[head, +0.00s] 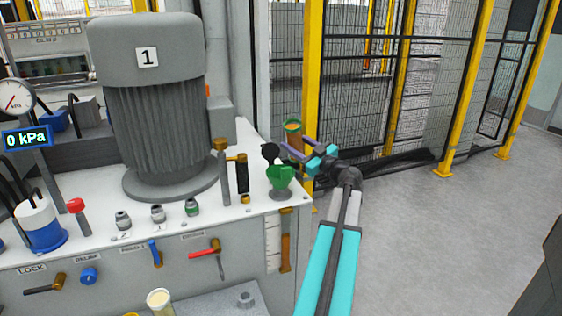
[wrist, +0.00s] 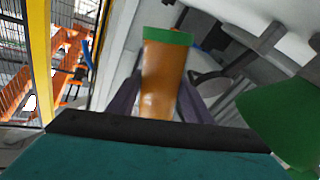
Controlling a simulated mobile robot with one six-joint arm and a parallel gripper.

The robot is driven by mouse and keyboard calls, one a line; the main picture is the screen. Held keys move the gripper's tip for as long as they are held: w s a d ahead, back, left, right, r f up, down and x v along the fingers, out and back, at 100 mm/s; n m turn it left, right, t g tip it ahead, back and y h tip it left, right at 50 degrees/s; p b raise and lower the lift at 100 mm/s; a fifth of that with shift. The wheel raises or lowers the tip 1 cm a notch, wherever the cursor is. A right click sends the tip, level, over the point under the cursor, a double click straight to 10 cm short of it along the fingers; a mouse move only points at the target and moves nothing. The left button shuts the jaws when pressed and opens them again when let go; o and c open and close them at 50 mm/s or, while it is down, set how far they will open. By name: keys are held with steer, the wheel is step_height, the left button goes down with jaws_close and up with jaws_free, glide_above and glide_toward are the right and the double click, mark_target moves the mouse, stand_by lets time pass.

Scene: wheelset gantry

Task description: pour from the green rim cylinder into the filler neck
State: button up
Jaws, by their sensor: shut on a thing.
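The green rim cylinder (head: 292,137) is orange-brown with a green band at its top. My gripper (head: 299,150) is shut on it and holds it nearly upright, beyond the filler neck in the head view. In the wrist view the cylinder (wrist: 164,80) stands between the two purple fingers. The filler neck, with a green funnel-like top (head: 281,177), sits at the right corner of the white machine top. A black round cap (head: 270,153) stands just behind it. A large green shape at the right of the wrist view looks like the funnel (wrist: 285,112). The cylinder's contents are hidden.
A grey motor marked 1 (head: 155,110) stands left of the neck on the white top (head: 245,212). A brass-topped post and a brass-handled valve (head: 240,172) stand close to the neck. A yellow fence post (head: 312,85) is behind the cylinder. Open floor (head: 430,230) lies right.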

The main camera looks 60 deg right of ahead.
mark_target(293, 127)
steer(key=shift+a+r+n+t, duration=0.25)
steer(key=shift+r+n+t, duration=0.2)
steer(key=shift+n, duration=0.45)
steer(key=shift+s+a+r+n+t+y, duration=0.15)
steer(key=shift+a+r+n+t+y, duration=0.2)
steer(key=shift+r+n, duration=0.5)
steer(key=shift+f+n, duration=0.25)
steer(key=shift+n, duration=0.3)
steer(key=shift+n+t+y, duration=0.4)
steer(key=shift+n+y, duration=0.05)
steer(key=shift+n, duration=0.25)
steer(key=shift+f+b, duration=0.3)
steer(key=shift+b, duration=0.3)
steer(key=shift+d+n+b, duration=0.1)
steer(key=shift+n+b, duration=0.3)
steer(key=shift+b, duration=0.45)
steer(key=n+y+b, duration=0.1)
steer(key=b, duration=0.4)
steer(key=shift+d+n+t, duration=0.1)
steer(key=shift+n+t, duration=0.2)
steer(key=shift+t, duration=0.1)
steer(key=shift+r+n+t+y+b, duration=0.2)
steer(key=shift+r+n+y+b, duration=0.8)
steer(key=shift+b, duration=1.9)
steer(key=shift+r+n+t+y+b, duration=0.2)
steer(key=shift+r+n+y+b, duration=0.3)
steer(key=shift+n+b, duration=1.65)
steer(key=shift+r+m+h, duration=0.1)
steer(key=shift+m+h, duration=0.2)
steer(key=shift+m, duration=0.65)
